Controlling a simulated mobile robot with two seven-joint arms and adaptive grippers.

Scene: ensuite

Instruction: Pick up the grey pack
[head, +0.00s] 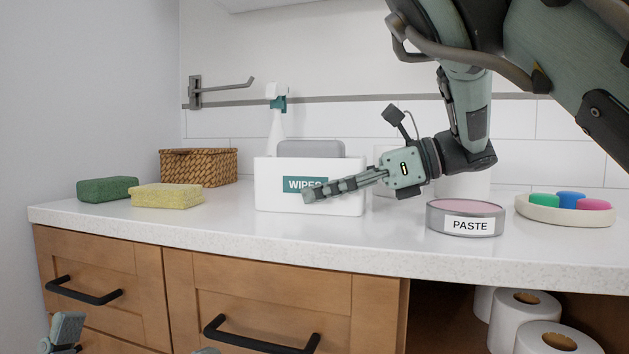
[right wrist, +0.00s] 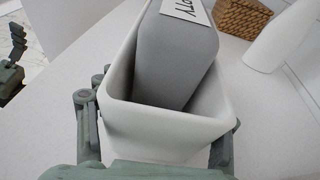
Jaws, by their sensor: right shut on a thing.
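The grey pack (head: 310,149) stands inside a white box (head: 272,204) labelled WIPES, with only its top showing above the rim. In the right wrist view the grey pack (right wrist: 175,55) leans in the box, with a white label partly cut off. My right gripper (head: 330,189) comes from the right, low at the box. In the right wrist view its fingers lie outside the white box (right wrist: 150,128), one on each side, shut on the box and not on the pack. My left gripper (head: 136,341) shows only two fingertips at the bottom left, wide apart and below the countertop.
A green sponge (head: 107,189), a yellow sponge (head: 166,196) and a wicker basket (head: 199,166) are on the left. A spray bottle (head: 276,120) is behind the box. A PASTE tin (head: 466,218) and a dish (head: 540,213) of coloured pieces are on the right. The counter front is clear.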

